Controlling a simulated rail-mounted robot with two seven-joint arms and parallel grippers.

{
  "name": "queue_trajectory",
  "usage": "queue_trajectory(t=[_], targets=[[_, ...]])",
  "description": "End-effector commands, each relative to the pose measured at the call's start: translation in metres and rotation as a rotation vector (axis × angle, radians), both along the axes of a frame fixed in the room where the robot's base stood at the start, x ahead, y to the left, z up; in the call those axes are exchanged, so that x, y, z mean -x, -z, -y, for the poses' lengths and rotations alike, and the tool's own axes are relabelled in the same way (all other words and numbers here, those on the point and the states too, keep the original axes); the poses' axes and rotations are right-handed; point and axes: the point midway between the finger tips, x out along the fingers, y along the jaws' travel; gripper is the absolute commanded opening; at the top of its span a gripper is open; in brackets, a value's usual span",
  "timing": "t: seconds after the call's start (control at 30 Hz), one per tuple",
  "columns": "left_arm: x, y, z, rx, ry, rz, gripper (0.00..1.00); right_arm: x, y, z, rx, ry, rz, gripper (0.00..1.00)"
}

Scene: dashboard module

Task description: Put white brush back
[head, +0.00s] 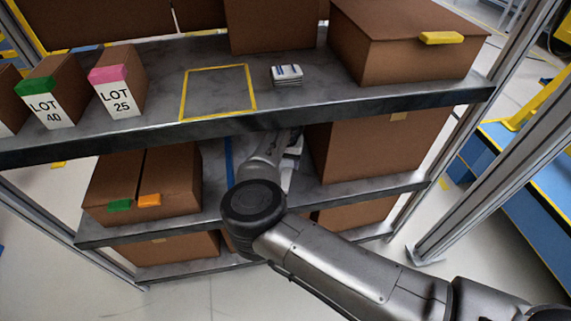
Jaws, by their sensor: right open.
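I cannot make out a white brush for certain. My right arm reaches from the lower right into the gap between the upper shelf and the middle shelf. My right gripper (291,144) is at the far end of that arm, mostly hidden by the upper shelf's front edge and my own wrist. It is open. A small whitish patch shows beside it, too hidden to identify. My left gripper is not in view.
The upper shelf (212,122) holds LOT boxes (118,80), an empty yellow-taped square (218,90), a small white stack (287,75) and a large carton (400,45). Cartons flank my arm on the middle shelf, left (145,180) and right (375,145). A blue tape line (229,160) lies left of my wrist.

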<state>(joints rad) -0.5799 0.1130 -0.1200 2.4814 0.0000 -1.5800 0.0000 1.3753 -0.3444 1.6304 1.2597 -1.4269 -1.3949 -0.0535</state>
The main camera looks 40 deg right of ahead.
Motion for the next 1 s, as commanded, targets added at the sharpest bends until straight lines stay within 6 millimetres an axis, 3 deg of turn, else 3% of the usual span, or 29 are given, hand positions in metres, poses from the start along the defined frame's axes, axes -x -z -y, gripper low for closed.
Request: queue_trajectory(t=[0.23, 1.0], targets=[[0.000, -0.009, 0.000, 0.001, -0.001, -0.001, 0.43, 0.000, -0.017, 0.000, 0.001, 0.000, -0.001, 0.61], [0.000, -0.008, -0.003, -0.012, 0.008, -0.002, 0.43, 0.000, -0.018, 0.000, 0.000, 0.000, 0.000, 0.61]])
